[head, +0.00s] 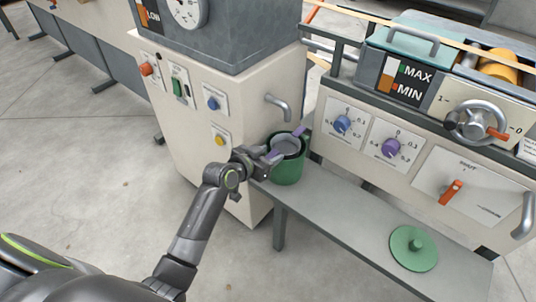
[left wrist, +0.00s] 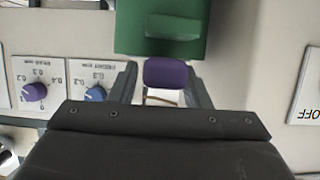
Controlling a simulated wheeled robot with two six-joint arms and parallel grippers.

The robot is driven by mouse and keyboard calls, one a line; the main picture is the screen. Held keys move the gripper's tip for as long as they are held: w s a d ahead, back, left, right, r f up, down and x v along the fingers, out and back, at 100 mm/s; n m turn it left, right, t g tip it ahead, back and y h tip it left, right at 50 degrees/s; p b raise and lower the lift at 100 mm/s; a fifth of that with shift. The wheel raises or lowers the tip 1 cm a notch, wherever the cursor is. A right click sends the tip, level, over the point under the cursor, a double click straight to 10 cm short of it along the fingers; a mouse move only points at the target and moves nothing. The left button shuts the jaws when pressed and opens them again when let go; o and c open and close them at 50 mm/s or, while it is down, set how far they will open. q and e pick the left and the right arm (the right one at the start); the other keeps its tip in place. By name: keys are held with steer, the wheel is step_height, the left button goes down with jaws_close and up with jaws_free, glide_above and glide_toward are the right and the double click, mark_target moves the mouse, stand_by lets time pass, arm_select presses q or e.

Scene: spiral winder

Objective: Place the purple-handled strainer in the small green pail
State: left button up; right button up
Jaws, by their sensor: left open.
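The small green pail (head: 288,173) stands at the left end of the grey shelf. The strainer (head: 287,146) sits in the pail's mouth, its grey bowl at the rim and purple grips at both sides. My left gripper (head: 262,160) is at the pail's left side, by the near purple handle (head: 273,155). In the left wrist view the purple handle (left wrist: 165,73) lies between the two open fingers, with small gaps beside it. The green pail (left wrist: 160,38) is just beyond the fingertips. The strainer's bowl is hidden there. My right gripper is not in view.
A green lid (head: 413,248) lies on the right part of the grey shelf (head: 345,225); the shelf between is clear. A cream cabinet (head: 240,110) with a bent handle (head: 279,107) stands close behind the pail. A panel with knobs (head: 391,147) rises behind the shelf.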

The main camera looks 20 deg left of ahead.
arm_select(q)
steer(key=shift+r+p, duration=0.3)
steer(key=shift+r, duration=0.2)
steer(key=p+v, duration=0.3)
steer(key=v, duration=0.9)
steer(key=s+a+f+n+g+y, duration=0.1)
steer(key=s+f+n+g, duration=0.1)
steer(key=s+f, duration=0.4)
steer(key=s+a+f+n+g+y, duration=0.1)
steer(key=s+f+g, duration=0.3)
steer(key=s, duration=0.9)
steer(key=s+a+f+n+g+y, duration=0.1)
steer(key=s+f+g, duration=0.3)
steer(key=s+f, duration=0.4)
steer(key=shift+s+n+y, duration=0.5)
steer(key=shift+s+n, duration=0.3)
steer(key=shift+s, duration=0.05)
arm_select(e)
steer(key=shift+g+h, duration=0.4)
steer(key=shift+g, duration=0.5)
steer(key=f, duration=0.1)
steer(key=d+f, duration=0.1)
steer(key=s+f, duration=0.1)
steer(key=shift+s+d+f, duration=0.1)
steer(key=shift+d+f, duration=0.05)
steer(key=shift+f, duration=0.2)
arm_select(q)
steer(key=shift+f, duration=0.15)
